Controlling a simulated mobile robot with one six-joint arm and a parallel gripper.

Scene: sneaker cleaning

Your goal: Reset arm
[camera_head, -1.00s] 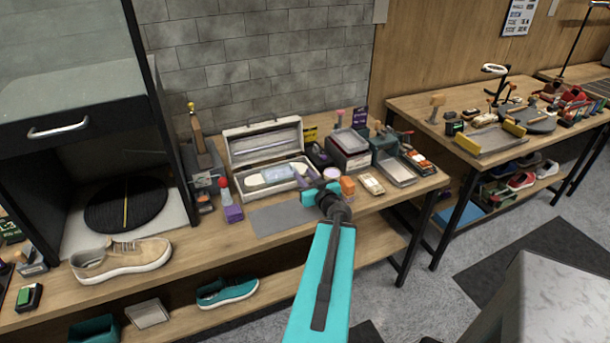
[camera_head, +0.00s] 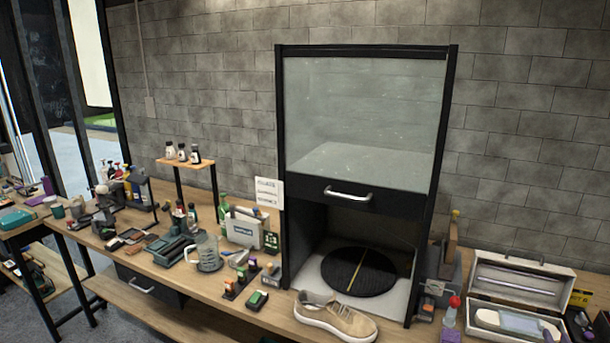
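My arm and gripper do not show in the current head view, so I cannot see how the gripper stands. A tan sneaker (camera_head: 335,317) with a pale sole lies on the workbench, in front of a black-framed cabinet (camera_head: 432,160). The cabinet's glass front (camera_head: 362,120) with its handle (camera_head: 348,194) is raised, and the bay below is open. A round black turntable (camera_head: 358,272) with a yellow stripe lies inside on a pale base.
An open case (camera_head: 520,287) stands right of the cabinet, near a red-topped bottle (camera_head: 452,308). Left of it are a clear jug (camera_head: 207,253), a white box (camera_head: 243,230) and a small shelf with bottles (camera_head: 183,160). Grey floor (camera_head: 60,318) shows at lower left.

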